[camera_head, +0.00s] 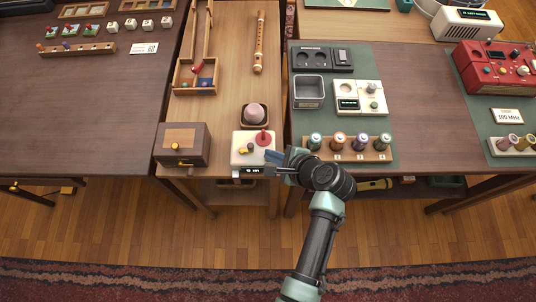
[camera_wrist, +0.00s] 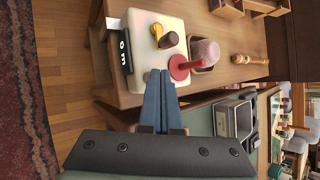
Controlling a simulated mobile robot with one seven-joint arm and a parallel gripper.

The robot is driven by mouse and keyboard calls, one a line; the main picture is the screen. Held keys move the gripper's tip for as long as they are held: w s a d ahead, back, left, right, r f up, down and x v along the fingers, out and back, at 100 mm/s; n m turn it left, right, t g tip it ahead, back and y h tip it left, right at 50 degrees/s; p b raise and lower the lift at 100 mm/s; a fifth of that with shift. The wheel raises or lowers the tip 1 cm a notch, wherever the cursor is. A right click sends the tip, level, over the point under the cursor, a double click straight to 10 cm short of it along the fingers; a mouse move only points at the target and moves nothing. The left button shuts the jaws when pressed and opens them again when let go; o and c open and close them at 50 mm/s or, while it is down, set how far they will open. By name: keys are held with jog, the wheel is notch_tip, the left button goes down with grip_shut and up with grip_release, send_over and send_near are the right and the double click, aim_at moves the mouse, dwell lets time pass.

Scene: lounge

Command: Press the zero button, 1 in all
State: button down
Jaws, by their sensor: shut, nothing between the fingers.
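A white device (camera_head: 237,158) sits at the front edge of the middle wooden table; it also shows in the wrist view (camera_wrist: 142,72). It has a dark display (camera_head: 254,170), a red disc with a stem (camera_head: 264,138), a small yellow part (camera_wrist: 157,30) and a dark-topped knob (camera_wrist: 169,40). No label legible here marks which part is the zero button. My gripper (camera_head: 270,155) is shut and empty, with blue fingers at the device's right side. In the wrist view the fingertips (camera_wrist: 159,74) appear close to the red disc; I cannot tell whether they touch.
A pink dome in a wooden holder (camera_head: 254,115) stands just behind the device. A wooden box (camera_head: 182,145) stands to its left. To the right, a rack of several spools (camera_head: 348,148) is near my wrist. A wooden flute (camera_head: 259,45) lies farther back.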

dwell(0.3)
jog(key=shift+r+p, duration=0.8)
jog(key=shift+p, duration=0.25)
notch_tip(320, 180, up, 5)
jog(key=p, duration=0.5)
dwell(0.5)
